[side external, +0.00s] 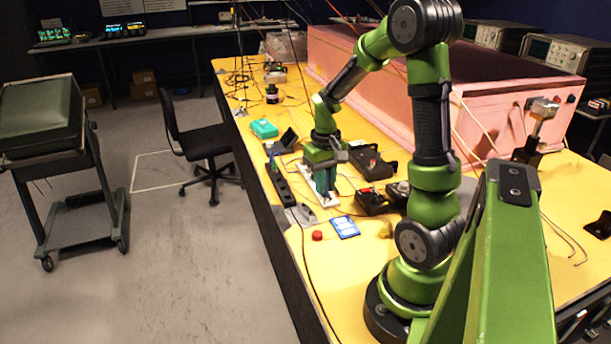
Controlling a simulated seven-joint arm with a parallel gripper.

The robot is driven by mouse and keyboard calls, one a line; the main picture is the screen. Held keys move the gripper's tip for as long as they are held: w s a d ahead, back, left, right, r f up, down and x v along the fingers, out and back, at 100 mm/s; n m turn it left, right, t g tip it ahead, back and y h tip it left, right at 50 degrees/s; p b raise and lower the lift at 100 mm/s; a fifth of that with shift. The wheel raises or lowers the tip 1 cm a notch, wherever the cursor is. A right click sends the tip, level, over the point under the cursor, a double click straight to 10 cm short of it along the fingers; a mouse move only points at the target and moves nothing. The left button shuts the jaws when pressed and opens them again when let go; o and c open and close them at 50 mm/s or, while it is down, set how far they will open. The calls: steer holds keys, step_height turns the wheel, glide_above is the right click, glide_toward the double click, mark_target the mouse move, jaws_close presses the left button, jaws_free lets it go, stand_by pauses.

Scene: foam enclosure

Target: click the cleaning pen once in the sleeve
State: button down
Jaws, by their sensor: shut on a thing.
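My gripper (324,184) points straight down over the yellow table, just above or at a small white plate (331,201). Its jaws are shut on a slim thing, taken to be the cleaning pen. The pen is mostly hidden by the fingers and too small to make out clearly. The sleeve cannot be told apart at this size; it may be among the parts on the white plate under the gripper. Whether the pen's tip is inside the sleeve cannot be seen.
A black power strip (279,182) lies left of the gripper. Black devices (371,161) stand close on the right. A blue card (344,227) and a red button (317,235) lie in front. A teal box (264,128) sits behind. The pink foam enclosure (375,95) bounds the back right.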

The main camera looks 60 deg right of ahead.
steer(key=w+d+r, duration=0.2)
steer(key=w+d, duration=0.1)
steer(key=d, duration=0.3)
steer(key=w+d+r+n, duration=0.1)
steer(key=w+d+r, duration=0.1)
steer(key=d, duration=0.3)
steer(key=shift+w+d, duration=0.35)
steer(key=shift+w, duration=0.05)
steer(key=shift+f, duration=0.15)
steer(key=shift+f, duration=2.4)
steer(key=shift+f, duration=1.25)
steer(key=c, duration=1.7)
jaws_free()
jaws_close()
